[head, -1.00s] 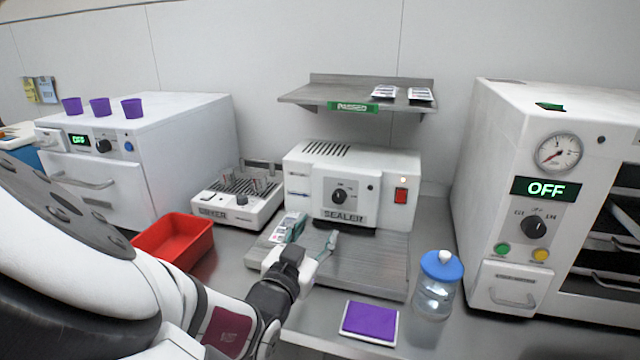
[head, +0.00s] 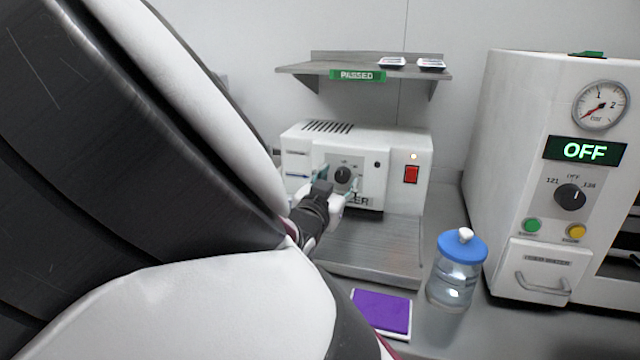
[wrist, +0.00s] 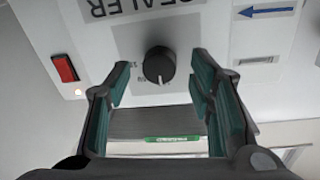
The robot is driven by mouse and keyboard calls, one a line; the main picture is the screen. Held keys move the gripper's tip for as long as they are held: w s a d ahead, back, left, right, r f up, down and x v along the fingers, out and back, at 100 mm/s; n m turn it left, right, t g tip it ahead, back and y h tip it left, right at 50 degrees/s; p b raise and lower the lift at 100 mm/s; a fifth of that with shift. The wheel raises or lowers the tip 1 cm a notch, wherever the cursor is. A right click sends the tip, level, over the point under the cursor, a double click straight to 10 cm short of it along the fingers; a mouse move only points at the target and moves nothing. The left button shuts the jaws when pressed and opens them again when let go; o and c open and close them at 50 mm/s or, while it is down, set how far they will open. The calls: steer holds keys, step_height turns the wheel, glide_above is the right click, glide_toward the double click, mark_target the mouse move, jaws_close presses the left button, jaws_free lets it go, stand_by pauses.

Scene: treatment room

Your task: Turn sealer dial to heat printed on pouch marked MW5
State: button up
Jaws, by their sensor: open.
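The sealer (head: 400,150) is a white box at the middle of the head view, with a red switch and a lit lamp at its right. Its dial (head: 343,174) is a round black knob on a grey panel; in the wrist view the dial (wrist: 159,65) shows upside down. My gripper (head: 338,184) is at the sealer's front. In the wrist view my open, empty gripper (wrist: 158,88) has its teal-padded fingers on either side of the dial, apart from it. The dial's heat marks are too small to read. The MW5 pouch cannot be made out.
A steel shelf (head: 305,69) with a green PASSED label and two small packs hangs above. A blue-lidded jar (head: 453,285) and a purple pad (head: 382,311) stand near the front. A steriliser (head: 520,130) reading OFF is at right. My arm hides the left side.

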steer(key=shift+w+d, duration=0.2)
steer(key=shift+w, duration=0.3)
jaws_close()
steer(key=shift+m, duration=0.3)
steer(key=m, duration=0.3)
steer(key=shift+m+y+b, duration=0.4)
steer(key=shift+m+b, duration=0.55)
steer(key=shift+m, duration=1.45)
steer(key=shift+r, duration=0.1)
